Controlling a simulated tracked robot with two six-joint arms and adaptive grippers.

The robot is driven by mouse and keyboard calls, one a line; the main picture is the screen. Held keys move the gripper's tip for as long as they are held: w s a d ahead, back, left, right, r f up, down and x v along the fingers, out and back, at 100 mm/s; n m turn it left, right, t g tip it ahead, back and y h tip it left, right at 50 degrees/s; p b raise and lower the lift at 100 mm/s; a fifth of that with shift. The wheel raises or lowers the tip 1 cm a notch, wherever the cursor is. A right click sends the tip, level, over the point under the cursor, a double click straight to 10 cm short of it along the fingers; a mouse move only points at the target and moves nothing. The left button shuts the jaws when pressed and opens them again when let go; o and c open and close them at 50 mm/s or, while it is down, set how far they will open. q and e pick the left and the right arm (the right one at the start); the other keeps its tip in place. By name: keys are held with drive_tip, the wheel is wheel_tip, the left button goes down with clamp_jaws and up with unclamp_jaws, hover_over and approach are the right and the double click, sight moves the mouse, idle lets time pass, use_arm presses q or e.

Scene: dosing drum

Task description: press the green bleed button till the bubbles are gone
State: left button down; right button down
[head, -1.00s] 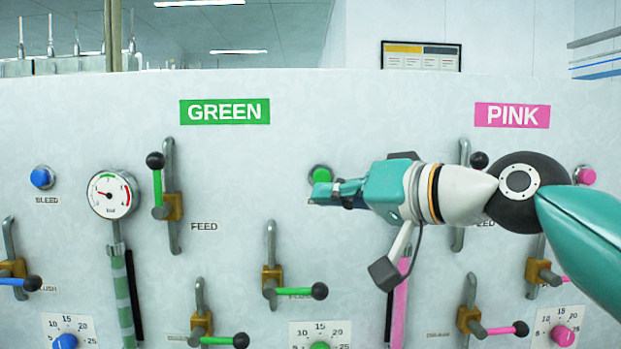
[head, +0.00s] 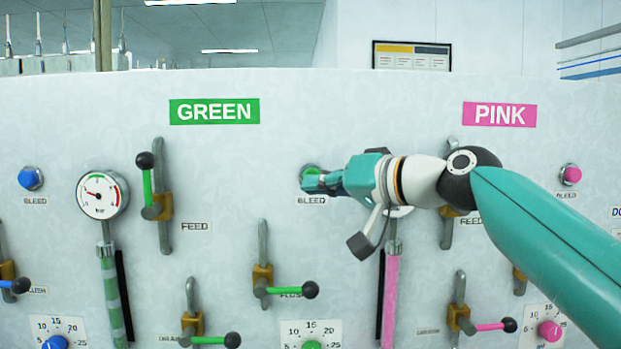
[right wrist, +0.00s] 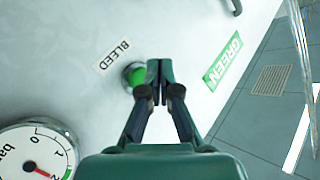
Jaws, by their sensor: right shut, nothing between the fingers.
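The green bleed button (head: 311,169) sits in a metal ring on the white panel, above its BLEED label. In the head view my right gripper (head: 308,183) covers its lower part. In the right wrist view the green button (right wrist: 137,76) shows beside the shut, empty fingertips (right wrist: 158,70), partly overlapped by them. I cannot tell whether the fingers touch or press it. The green line's tube (head: 113,295) at the left shows pale and darker green bands, so bubbles seem to be in it. My left gripper is not in view.
A pressure gauge (head: 102,194) tops the banded tube. A blue bleed button (head: 31,178) is far left, a pink one (head: 570,175) far right.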

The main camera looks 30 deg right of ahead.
drive_tip(key=shift+w+d, duration=0.5)
drive_tip(key=shift+w, duration=0.3)
drive_tip(key=shift+r, duration=0.1)
idle(0.8)
drive_tip(key=shift+w+d, duration=0.25)
drive_tip(key=shift+w, duration=0.05)
drive_tip(key=shift+w+d+p, duration=0.25)
drive_tip(key=shift+w+p, duration=0.15)
idle(0.9)
drive_tip(key=shift+s+a, duration=0.15)
idle(0.3)
drive_tip(key=shift+s+a+b, duration=0.3)
drive_tip(key=shift+s+a, duration=0.05)
drive_tip(key=shift+s, duration=0.3)
drive_tip(key=shift+w+d, duration=0.1)
drive_tip(key=shift+w, duration=0.05)
drive_tip(key=shift+w+d, duration=0.15)
drive_tip(key=shift+w, duration=0.05)
